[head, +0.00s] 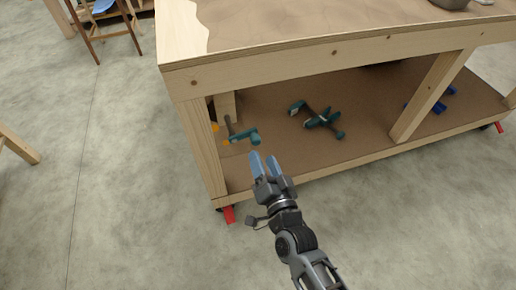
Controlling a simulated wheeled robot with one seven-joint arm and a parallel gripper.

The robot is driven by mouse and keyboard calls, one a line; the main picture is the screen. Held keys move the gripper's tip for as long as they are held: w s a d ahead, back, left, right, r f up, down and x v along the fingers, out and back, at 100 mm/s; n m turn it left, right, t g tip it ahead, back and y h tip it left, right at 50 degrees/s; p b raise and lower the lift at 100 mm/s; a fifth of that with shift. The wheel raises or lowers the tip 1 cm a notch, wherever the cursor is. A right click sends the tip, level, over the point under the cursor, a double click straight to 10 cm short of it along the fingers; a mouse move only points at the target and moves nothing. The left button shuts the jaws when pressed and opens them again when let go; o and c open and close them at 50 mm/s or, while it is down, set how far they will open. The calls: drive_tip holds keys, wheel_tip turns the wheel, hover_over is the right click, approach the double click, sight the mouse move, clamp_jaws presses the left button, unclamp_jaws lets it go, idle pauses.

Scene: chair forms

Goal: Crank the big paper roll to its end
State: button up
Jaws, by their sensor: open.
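My gripper (265,165) is open and empty, its two blue fingers pointing away from me. In the picture it overlaps the front edge of the workbench's lower shelf (372,152); I cannot tell how far apart they are. No paper roll and no crank show in the head view.
A wooden workbench (330,66) with a thick top stands ahead on red-marked casters. Its lower shelf holds green clamps (322,119) (242,135) and blue items (440,105).

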sight(257, 144)
drive_tip(key=b+x, duration=0.1)
drive_tip(key=x, duration=0.6)
drive_tip(key=shift+w+a, duration=0.1)
drive_tip(key=shift+w, duration=0.2)
